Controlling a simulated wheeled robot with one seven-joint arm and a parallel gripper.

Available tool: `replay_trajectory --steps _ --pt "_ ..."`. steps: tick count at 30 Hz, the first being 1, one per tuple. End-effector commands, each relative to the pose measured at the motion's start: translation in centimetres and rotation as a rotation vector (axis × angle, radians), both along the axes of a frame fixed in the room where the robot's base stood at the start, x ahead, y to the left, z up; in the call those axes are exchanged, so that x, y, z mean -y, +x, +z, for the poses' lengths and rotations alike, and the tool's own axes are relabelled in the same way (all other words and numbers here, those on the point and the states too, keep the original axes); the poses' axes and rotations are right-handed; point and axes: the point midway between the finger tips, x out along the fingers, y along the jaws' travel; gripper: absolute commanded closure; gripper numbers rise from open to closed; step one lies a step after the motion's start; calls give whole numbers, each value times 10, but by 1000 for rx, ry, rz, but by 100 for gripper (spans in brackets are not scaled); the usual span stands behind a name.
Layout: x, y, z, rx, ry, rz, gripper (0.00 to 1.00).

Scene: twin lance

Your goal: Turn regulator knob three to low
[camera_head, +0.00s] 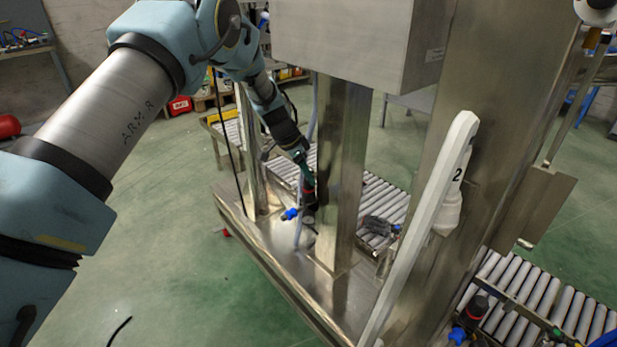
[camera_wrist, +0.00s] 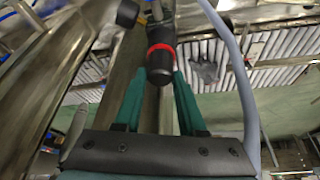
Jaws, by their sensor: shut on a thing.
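A black regulator knob with a red ring (camera_wrist: 160,62) sits between the two green fingers of my gripper (camera_wrist: 158,88) in the wrist view. The fingers are shut on the knob from both sides. In the head view my gripper (camera_head: 306,180) reaches down to this regulator (camera_head: 309,197), beside a steel post. A blue fitting (camera_head: 290,214) sits at the regulator's left. Another black and red regulator knob (camera_head: 477,305) stands at the lower right, apart from my gripper. No number or low mark on the held knob is readable.
A steel post (camera_head: 342,170) stands close to the right of my gripper. A pale hose (camera_wrist: 240,85) runs past the right finger. Roller conveyors (camera_head: 383,198) lie behind. A white lance marked 2 (camera_head: 452,190) stands in the right foreground.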

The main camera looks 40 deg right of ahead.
Motion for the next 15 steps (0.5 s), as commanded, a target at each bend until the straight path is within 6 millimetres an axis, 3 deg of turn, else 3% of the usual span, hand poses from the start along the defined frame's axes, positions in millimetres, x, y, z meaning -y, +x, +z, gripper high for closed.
replay_trajectory --steps 15 --pt "0 -3 2 4 -3 467 100"
